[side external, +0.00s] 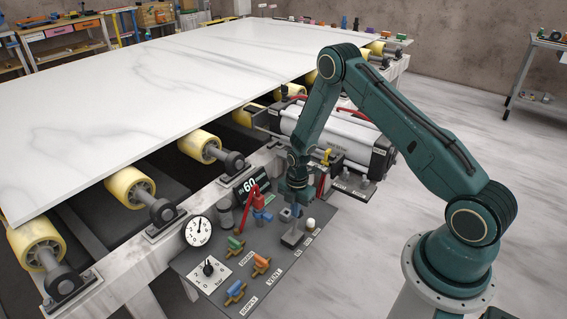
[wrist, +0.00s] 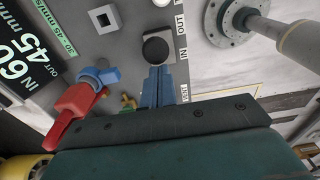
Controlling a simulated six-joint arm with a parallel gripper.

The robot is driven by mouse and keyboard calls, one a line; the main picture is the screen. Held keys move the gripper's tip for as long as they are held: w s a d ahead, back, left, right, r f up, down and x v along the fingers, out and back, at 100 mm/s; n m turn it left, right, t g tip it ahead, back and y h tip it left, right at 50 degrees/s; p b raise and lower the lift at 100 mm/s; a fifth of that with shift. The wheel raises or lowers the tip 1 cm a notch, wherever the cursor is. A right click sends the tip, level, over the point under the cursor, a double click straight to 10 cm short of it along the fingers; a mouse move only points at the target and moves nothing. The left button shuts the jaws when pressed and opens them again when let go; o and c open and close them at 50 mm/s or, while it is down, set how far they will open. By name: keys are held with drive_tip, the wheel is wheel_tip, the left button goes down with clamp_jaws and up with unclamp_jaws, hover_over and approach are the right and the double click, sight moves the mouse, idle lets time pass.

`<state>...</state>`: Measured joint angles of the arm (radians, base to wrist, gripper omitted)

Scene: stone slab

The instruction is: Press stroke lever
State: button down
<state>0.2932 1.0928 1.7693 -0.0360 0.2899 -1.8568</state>
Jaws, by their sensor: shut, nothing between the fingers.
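The stroke lever has a round black knob (wrist: 155,50) on a grey base beside the printed words IN and OUT in the wrist view. Its base (side external: 292,239) shows on the grey control panel (side external: 215,270) in the side view. My gripper (side external: 286,214) points down over the panel just behind the lever. Its blue fingers (wrist: 157,82) are shut and empty. In the wrist view the fingertips overlap the near edge of the knob. I cannot tell whether they touch it.
A red-handled valve (wrist: 75,105) with a blue body stands close to my fingers. The panel also carries a round gauge (side external: 199,231), a dial (side external: 209,269), small coloured valves (side external: 261,264) and a white knob (side external: 311,224). A large cylinder (side external: 340,135) and a white slab (side external: 150,90) on yellow rollers lie behind.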

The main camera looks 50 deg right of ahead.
wheel_tip(320, 180, up, 11)
drive_tip(key=a, duration=0.2)
drive_tip(key=shift+a+r, duration=0.15)
drive_tip(key=shift+a, duration=0.2)
idle(0.4)
drive_tip(key=shift+r, duration=0.1)
